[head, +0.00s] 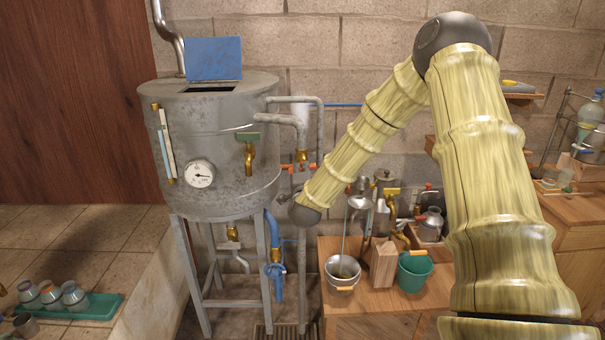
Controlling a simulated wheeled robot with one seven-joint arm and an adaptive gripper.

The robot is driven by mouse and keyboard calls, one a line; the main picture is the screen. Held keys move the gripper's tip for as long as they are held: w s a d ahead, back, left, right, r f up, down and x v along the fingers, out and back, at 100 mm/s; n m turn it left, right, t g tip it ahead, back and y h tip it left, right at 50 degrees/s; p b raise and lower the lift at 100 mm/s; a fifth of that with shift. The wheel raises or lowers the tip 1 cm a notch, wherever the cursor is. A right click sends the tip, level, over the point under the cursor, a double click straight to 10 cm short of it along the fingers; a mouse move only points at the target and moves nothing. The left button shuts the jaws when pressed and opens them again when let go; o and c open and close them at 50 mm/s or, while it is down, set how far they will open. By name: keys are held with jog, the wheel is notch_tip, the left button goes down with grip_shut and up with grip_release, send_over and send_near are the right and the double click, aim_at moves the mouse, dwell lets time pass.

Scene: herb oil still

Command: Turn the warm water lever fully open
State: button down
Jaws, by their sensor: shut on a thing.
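A red lever handle (313,166) shows beside a brass valve (301,156) on the grey pipes right of the metal still (225,150). A second small red part (287,167) sits just left of that valve. I cannot tell for sure which is the warm water lever, nor how far it is turned. My arm reaches down from the upper right, and its dark rounded joint ends just below these red parts.
A wooden bench (370,303) to the right holds a steel bucket (342,272), a green bucket (414,270) and a wooden block (383,264). A green tray (95,310) with jars lies at lower left.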

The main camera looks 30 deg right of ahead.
jog(key=shift+s+f+n+b, duration=0.15)
jog(key=shift+n+b, duration=0.8)
jog(key=shift+n, duration=3.05)
jog(key=shift+w+f+n+b, duration=0.1)
jog(key=shift+n+b, duration=0.85)
jog(key=shift+n, duration=3.05)
jog(key=c, duration=1.5)
grip_release()
jog(key=shift+r, duration=0.15)
jog(key=v, duration=1.2)
